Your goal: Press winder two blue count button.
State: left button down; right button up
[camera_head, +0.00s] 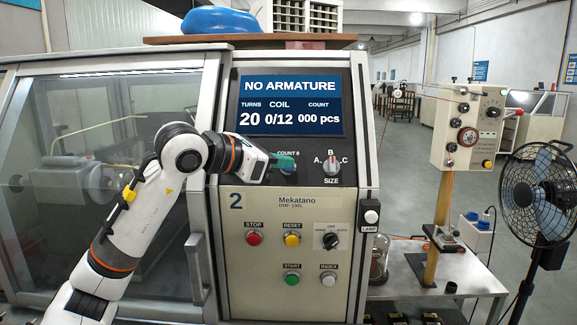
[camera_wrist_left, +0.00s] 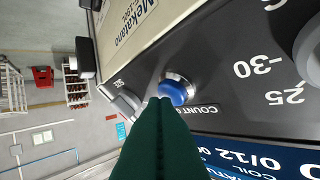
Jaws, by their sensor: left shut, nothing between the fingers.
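Winder two (camera_head: 284,205) bears a large "2" and a dark upper panel. Its blue count button (camera_wrist_left: 175,92) shows in the left wrist view as a domed blue cap in a silver ring, beside the "COUNT 0" label. My left gripper (camera_head: 287,163) is shut and empty in front of that panel, under the "COUNT 0" label, and hides most of the button in the head view. In the left wrist view its green fingertips (camera_wrist_left: 160,101) overlap the button's edge. I cannot tell whether they touch it. My right gripper is not in view.
The display (camera_head: 290,103) reads "NO ARMATURE", 20 turns, coil 0/12, 000 pcs. The size knob (camera_head: 332,166) is right of my gripper. Stop (camera_head: 254,238), reset (camera_head: 292,239), start (camera_head: 292,279) and index (camera_head: 328,279) buttons sit below. A fan (camera_head: 540,192) stands far right.

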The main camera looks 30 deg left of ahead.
pick_arm(q)
jog(key=s+d+r, duration=0.1)
jog(key=s+r+p, duration=0.1)
jog(key=s+d+r, duration=0.1)
jog(key=s, duration=0.1)
jog(key=shift+s+d+r+p, duration=0.1)
jog(key=shift+d+r+p, duration=0.1)
jog(key=shift+d+p, duration=0.15)
dwell(0.8)
